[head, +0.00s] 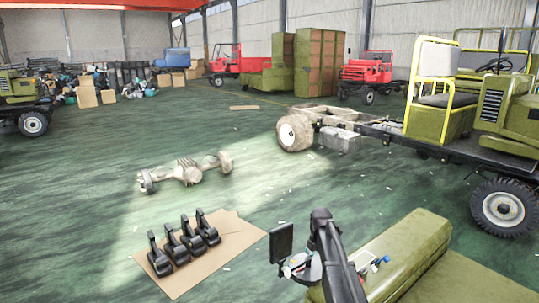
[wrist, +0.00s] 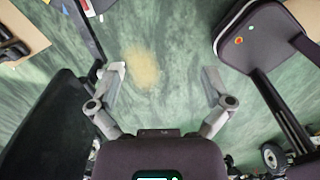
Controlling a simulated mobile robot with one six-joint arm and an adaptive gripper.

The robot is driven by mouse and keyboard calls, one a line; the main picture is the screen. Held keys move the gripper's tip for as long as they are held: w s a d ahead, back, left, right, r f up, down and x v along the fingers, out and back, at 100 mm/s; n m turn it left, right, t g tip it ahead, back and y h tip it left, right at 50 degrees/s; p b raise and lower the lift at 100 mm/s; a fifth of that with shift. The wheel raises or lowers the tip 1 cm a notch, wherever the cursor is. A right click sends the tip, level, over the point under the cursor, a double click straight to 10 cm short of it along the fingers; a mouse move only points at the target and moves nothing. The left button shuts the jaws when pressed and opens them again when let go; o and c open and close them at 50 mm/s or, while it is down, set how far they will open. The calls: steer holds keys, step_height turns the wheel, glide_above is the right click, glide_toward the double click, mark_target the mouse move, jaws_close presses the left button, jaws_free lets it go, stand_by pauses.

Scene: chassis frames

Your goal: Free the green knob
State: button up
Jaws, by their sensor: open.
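I cannot make out a green knob with certainty in either view. In the wrist view my gripper (wrist: 164,84) is open and empty, its two grey fingers wide apart over the green floor.
Several black pedal-like parts (head: 184,243) stand on cardboard (head: 237,231) at the lower left. An axle (head: 186,171) lies on the floor. Green padded boxes (head: 410,250) fill the lower right, with small items on them. A bare chassis (head: 345,118) stands behind; open floor lies between.

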steer(key=s+f+m+b, duration=0.4)
steer(key=s+m, duration=0.8)
steer(key=s, duration=0.2)
steer(key=s+f+m+b, duration=0.4)
steer(key=s+m, duration=0.8)
steer(key=s, duration=0.2)
steer(key=shift+a+f+b, duration=0.2)
steer(key=shift+f+b, duration=0.15)
